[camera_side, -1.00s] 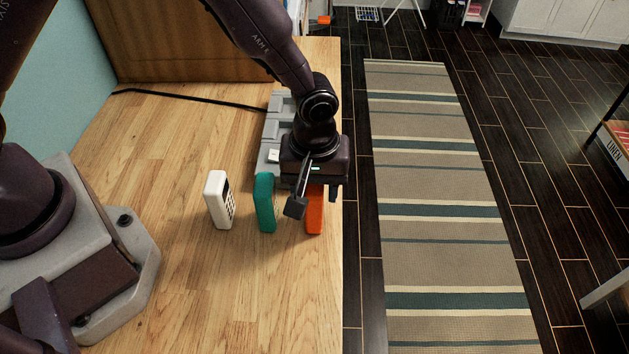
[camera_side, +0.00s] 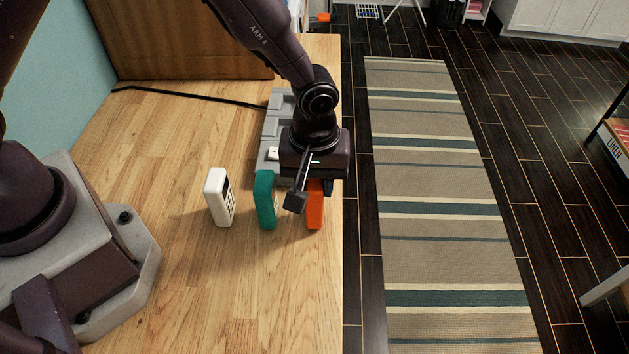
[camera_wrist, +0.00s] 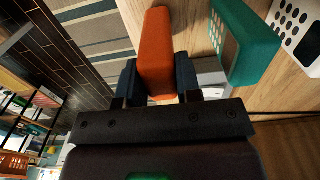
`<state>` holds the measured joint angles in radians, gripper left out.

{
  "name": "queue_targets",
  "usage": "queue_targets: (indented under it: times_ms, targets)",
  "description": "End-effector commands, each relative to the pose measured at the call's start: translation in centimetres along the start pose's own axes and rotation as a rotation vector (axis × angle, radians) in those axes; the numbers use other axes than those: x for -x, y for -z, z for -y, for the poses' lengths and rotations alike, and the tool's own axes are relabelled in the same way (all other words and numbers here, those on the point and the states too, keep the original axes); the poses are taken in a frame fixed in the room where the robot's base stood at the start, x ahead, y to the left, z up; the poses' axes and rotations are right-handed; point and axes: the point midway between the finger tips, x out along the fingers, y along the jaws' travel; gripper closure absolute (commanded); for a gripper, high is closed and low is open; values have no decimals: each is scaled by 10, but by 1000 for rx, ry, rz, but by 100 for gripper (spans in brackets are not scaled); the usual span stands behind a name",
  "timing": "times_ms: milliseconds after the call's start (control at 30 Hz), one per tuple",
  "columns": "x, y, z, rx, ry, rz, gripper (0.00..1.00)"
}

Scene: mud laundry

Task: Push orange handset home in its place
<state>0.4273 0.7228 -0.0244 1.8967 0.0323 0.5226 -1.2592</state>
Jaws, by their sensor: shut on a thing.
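The orange handset (camera_side: 314,210) stands upright near the right edge of the wooden table, and its upper part is hidden by my gripper in the side view. In the wrist view the orange handset (camera_wrist: 157,52) sits between the two dark finger pads of my gripper (camera_wrist: 157,82), which is shut on it. The grey dock (camera_side: 272,135) lies behind my gripper, with several slots in a row; my wrist hides part of it. Whether the handset's base touches the table cannot be told.
A teal handset (camera_side: 265,200) stands just left of the orange one, and a white handset (camera_side: 219,198) stands further left. A black cable (camera_side: 190,97) runs to the dock. The table's right edge is close, with a striped rug (camera_side: 430,200) on the floor beyond.

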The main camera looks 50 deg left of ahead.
Motion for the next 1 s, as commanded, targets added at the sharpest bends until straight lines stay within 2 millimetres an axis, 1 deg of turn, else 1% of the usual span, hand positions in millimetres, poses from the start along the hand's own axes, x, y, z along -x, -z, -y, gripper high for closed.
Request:
queue_targets:
  times_ms: [100, 700, 900, 1000]
  targets:
    - [8, 0, 0, -1, -2, -1, 85]
    - [45, 0, 0, 0, -3, -1, 85]
    - [53, 0, 0, 0, -2, -1, 85]
    - [54, 0, 0, 0, -1, 0, 85]
